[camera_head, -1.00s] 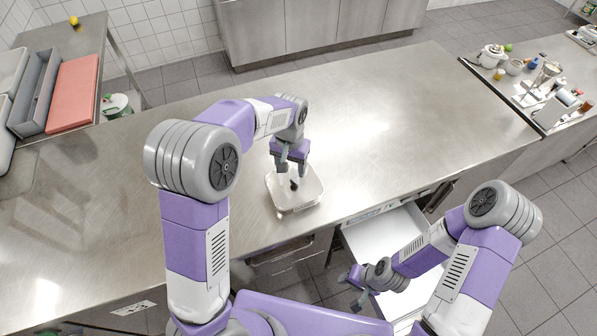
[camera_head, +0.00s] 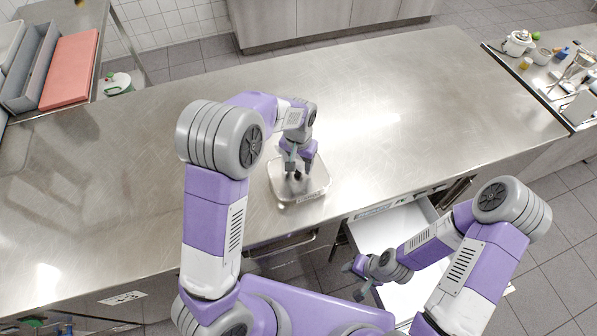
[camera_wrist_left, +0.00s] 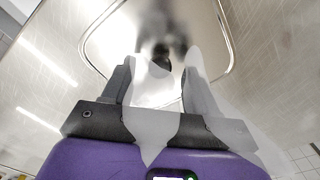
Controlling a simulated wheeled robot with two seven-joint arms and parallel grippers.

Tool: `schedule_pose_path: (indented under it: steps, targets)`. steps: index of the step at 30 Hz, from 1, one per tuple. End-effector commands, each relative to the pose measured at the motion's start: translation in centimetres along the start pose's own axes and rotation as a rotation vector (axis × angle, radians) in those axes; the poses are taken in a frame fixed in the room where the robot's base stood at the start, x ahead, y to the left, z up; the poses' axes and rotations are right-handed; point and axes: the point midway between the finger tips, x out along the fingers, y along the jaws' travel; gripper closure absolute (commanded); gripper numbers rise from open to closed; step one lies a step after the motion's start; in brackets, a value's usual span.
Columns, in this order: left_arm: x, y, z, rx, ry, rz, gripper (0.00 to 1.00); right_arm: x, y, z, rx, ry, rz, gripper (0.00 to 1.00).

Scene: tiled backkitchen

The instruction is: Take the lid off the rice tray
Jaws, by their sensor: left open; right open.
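The rice tray (camera_head: 287,203) is a small see-through rectangular tray with rounded corners, standing on the steel counter. A clear lid with a dark knob (camera_head: 297,175) seems to cover it; the lid's edge is hard to tell from the tray. My left gripper (camera_head: 298,168) points down over the tray, open, with its fingers around or just above the knob. In the left wrist view the dark knob (camera_wrist_left: 161,62) shows between the open fingers, and the tray rim (camera_wrist_left: 232,50) curves around them; contact cannot be told. My right gripper (camera_head: 359,279) is open and empty, low over the open drawer.
The steel counter (camera_head: 420,110) is clear around the tray. An open white drawer (camera_head: 385,230) juts out below the front edge. A red board (camera_head: 69,70) and a grey bin lie on the left table. Pots and bottles stand on the right counter (camera_head: 548,85).

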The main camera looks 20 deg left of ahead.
Motion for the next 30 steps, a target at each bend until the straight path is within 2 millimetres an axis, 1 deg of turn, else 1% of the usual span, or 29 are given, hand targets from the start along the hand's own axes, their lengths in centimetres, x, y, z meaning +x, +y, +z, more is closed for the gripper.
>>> schedule_pose_path:
  steps: [1,3,10,11,12,22,30]
  targets:
    - [0.69,0.00,0.06,0.000,-0.003,0.000,0.42,0.08,0.03,-0.02,0.000,0.000,0.000,0.57]
    - [1.14,0.00,0.01,-0.001,-0.001,0.000,0.42,0.11,0.04,-0.02,0.000,0.000,0.000,0.57]
    - [1.30,0.00,0.00,-0.001,0.000,0.000,0.42,0.10,0.04,-0.01,0.000,0.000,0.000,0.57]
    - [1.30,0.01,0.00,-0.001,0.000,0.000,0.44,0.10,0.04,-0.01,0.000,0.000,0.000,0.57]
    - [1.30,0.01,0.00,0.000,0.000,0.000,0.50,0.10,0.04,-0.01,0.000,0.000,0.000,0.57]
    - [1.28,0.01,0.00,0.000,0.000,0.000,1.00,0.10,0.04,-0.01,0.000,0.000,0.000,0.57]
    - [1.01,0.02,-0.05,0.000,0.002,0.000,1.00,0.08,0.03,0.00,0.000,0.000,0.000,0.57]
